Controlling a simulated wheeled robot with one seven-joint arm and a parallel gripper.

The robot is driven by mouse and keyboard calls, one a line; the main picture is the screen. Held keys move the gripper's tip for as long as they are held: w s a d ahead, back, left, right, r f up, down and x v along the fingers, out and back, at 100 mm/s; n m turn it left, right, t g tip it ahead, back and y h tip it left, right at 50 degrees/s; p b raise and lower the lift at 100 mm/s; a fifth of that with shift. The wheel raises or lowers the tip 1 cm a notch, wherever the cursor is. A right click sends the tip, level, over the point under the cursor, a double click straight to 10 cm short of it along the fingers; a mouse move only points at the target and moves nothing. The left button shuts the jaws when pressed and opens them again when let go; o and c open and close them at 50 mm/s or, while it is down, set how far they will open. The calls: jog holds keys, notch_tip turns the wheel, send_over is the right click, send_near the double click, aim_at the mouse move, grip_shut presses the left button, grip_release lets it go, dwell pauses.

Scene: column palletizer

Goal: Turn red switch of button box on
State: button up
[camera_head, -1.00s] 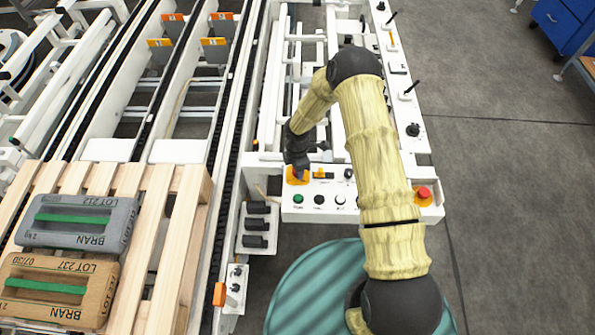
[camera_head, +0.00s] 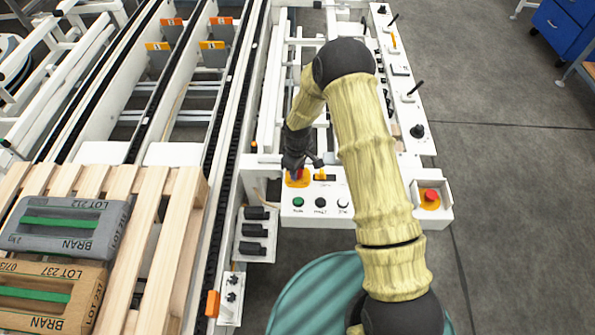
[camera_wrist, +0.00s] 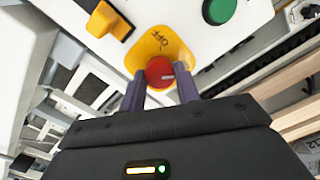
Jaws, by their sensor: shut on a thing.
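The button box (camera_head: 325,207) is a white panel in the head view, below the middle. Its red switch (camera_wrist: 159,72) sits on a yellow plate (camera_wrist: 150,47) marked OFF, seen in the wrist view. My gripper (camera_wrist: 161,77) has a finger on either side of the red knob and is shut on it. In the head view my gripper (camera_head: 297,170) reaches down at the box's left end and partly hides the switch. A pale mark shows on the knob face. The ON label is not readable in either view.
A green button (camera_head: 298,202) and black and white buttons line the box front. A yellow-handled switch (camera_wrist: 109,20) is close beside the red one. A red emergency button (camera_head: 430,196) is at the right end. A pallet with bags (camera_head: 62,226) stands at the left.

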jog(key=shift+m, duration=0.8)
jog(key=o, duration=1)
jog(key=shift+r+b, duration=0.1)
jog(key=shift+b, duration=0.2)
notch_tip(320, 180, up, 17)
jog(key=shift+r+b, duration=0.15)
jog(key=shift+b, duration=0.7)
